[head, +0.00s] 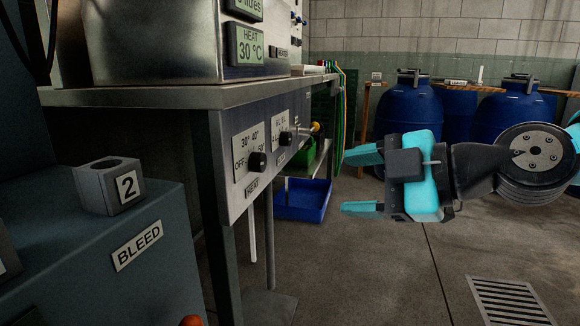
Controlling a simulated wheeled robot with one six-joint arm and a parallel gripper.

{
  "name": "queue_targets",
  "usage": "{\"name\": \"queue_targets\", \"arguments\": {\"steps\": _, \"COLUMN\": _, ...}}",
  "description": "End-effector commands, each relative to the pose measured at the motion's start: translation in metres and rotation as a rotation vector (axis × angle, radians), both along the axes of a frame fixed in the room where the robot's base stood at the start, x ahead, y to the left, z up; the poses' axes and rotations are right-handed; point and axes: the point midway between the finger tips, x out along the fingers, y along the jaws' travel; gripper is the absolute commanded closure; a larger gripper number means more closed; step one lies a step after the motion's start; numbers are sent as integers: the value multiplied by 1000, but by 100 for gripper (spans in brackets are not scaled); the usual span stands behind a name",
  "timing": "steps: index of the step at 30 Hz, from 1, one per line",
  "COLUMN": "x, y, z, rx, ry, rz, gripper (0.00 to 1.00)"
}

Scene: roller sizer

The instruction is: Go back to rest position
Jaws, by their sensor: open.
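My gripper (362,182) is in the right half of the head view, pointing left. Its two cyan fingers are spread apart, with nothing between them. It hangs in free air in front of the bench's control panel (245,165), apart from it. The panel carries a HEAT dial (257,162) and another dial (285,138) to its right.
A metal bench (190,95) holds a box with a 30 °C display (246,44). A grey block marked 2 (108,187) sits on a cabinet labelled BLEED (90,260). Blue drums (408,110) stand behind my gripper. A blue tray (302,200) lies low. Open floor with a drain grate (508,300) is at right.

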Motion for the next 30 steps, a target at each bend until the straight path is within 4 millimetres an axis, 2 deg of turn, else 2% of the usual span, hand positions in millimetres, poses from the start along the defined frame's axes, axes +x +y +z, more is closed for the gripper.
{"name": "queue_targets", "arguments": {"steps": 3, "x": -32, "y": 11, "z": -16, "rx": -9, "ry": 335, "rz": -19, "gripper": 37}}
{"name": "queue_targets", "arguments": {"steps": 6, "x": -62, "y": 11, "z": -34, "rx": -38, "ry": 653, "rz": -114, "gripper": 37}}
{"name": "queue_targets", "arguments": {"steps": 12, "x": -115, "y": -9, "z": -56, "rx": -115, "ry": 1147, "rz": -452, "gripper": 37}}
{"name": "queue_targets", "arguments": {"steps": 17, "x": -150, "y": -32, "z": -62, "rx": -163, "ry": 1406, "rz": -799, "gripper": 37}}
{"name": "queue_targets", "arguments": {"steps": 18, "x": -149, "y": -32, "z": -39, "rx": -158, "ry": 1412, "rz": -807, "gripper": 37}}
{"name": "queue_targets", "arguments": {"steps": 26, "x": -148, "y": -32, "z": 47, "rx": -155, "ry": 1410, "rz": -801, "gripper": 37}}
{"name": "queue_targets", "arguments": {"steps": 30, "x": -148, "y": -32, "z": 101, "rx": -154, "ry": 1410, "rz": -800, "gripper": 37}}
